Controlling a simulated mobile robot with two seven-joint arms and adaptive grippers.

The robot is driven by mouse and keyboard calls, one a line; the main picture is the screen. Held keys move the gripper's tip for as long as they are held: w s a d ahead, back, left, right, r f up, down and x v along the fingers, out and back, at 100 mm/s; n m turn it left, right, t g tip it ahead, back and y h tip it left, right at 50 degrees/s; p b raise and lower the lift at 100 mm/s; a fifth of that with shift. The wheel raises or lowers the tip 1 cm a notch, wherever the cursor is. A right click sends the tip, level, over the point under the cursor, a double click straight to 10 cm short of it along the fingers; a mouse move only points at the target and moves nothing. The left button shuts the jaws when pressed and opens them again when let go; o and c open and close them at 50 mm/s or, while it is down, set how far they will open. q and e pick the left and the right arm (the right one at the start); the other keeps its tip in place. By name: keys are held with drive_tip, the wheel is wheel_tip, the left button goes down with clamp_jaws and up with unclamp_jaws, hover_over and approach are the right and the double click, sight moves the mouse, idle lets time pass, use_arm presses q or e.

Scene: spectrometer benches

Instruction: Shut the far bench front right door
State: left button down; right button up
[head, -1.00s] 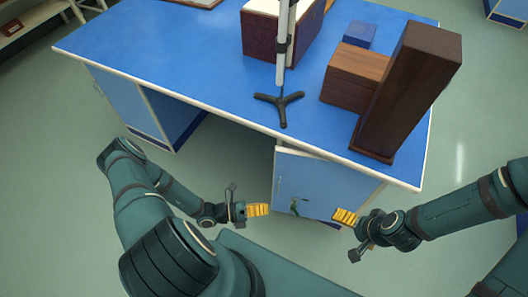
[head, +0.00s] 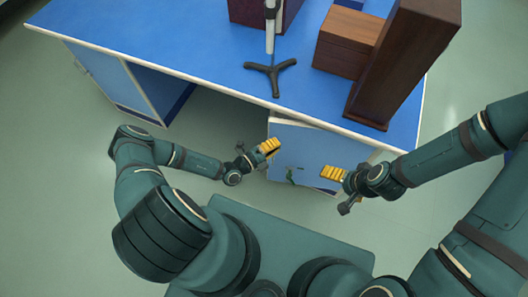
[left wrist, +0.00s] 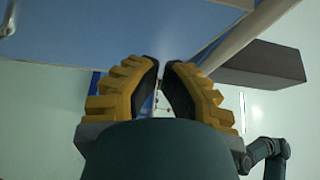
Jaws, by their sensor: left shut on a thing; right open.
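The front right door (head: 312,149) of the blue-topped bench is a light blue panel standing ajar, its top edge a little out from under the bench top. My left gripper (head: 270,147) is at the door's left edge and shut on it. In the left wrist view, its yellow fingers (left wrist: 160,85) come close together; what lies between them is mostly hidden. A light blue panel fills the top of that view. My right gripper (head: 332,172) is open in front of the door's lower right part; I cannot tell if it touches.
On the bench top (head: 190,60) are a black tripod stand (head: 270,70), a brown box (head: 345,45) and a tall dark wooden block (head: 405,65). A dark knee space lies left of the door, beside the left cabinet (head: 105,80). The floor (head: 60,160) at left is clear.

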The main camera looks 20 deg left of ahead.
sight(283, 133)
use_arm(q)
drive_tip(key=shift+w+a, duration=0.25)
drive_tip(key=shift+w, duration=0.55)
drive_tip(key=shift+w+a, duration=0.25)
drive_tip(key=shift+w, duration=0.55)
